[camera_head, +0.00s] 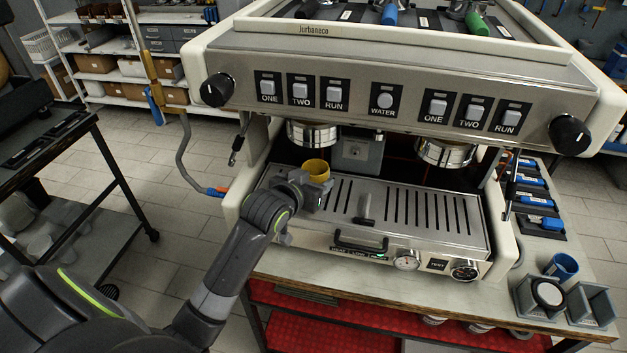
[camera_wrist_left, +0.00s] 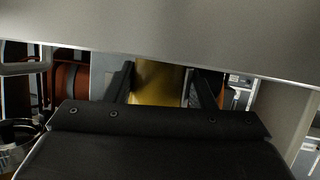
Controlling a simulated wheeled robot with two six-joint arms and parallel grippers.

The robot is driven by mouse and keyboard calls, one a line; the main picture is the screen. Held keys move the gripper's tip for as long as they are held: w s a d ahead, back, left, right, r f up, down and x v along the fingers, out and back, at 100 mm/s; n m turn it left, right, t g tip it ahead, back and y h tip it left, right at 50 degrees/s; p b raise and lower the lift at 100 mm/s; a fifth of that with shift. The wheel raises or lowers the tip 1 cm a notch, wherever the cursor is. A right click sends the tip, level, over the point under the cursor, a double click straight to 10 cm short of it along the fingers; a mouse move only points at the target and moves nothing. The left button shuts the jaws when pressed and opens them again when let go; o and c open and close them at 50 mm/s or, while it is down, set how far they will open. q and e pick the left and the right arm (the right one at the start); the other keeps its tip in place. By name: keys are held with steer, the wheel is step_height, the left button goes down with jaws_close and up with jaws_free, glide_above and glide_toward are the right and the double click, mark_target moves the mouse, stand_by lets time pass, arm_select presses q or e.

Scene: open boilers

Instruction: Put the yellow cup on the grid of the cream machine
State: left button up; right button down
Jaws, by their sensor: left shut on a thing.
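The yellow cup (camera_head: 316,170) is at the left end of the cream machine's grid (camera_head: 420,212), below the left brew head. My left gripper (camera_head: 313,186) is shut on the cup from the front. In the left wrist view the cup (camera_wrist_left: 157,83) shows between the two dark fingers (camera_wrist_left: 163,88). The gripper hides the cup's lower part, so I cannot tell whether its base touches the grid. The cream machine (camera_head: 400,62) has a row of buttons and two round side knobs. My right gripper is not in view.
A dark-handled tool (camera_head: 364,208) lies on the grid, right of the cup. A blue cup (camera_head: 562,266) and grey holders (camera_head: 590,303) stand on the counter at the right. The right part of the grid is clear. A black-framed table (camera_head: 70,150) is at the left.

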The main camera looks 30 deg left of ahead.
arm_select(q)
steer(key=o, duration=1)
steer(key=shift+f, duration=0.1)
steer(key=shift+s, duration=0.1)
steer(key=b+v, duration=0.1)
steer(key=v, duration=1.1)
steer(key=shift+r+b, duration=0.2)
steer(key=shift+b, duration=0.1)
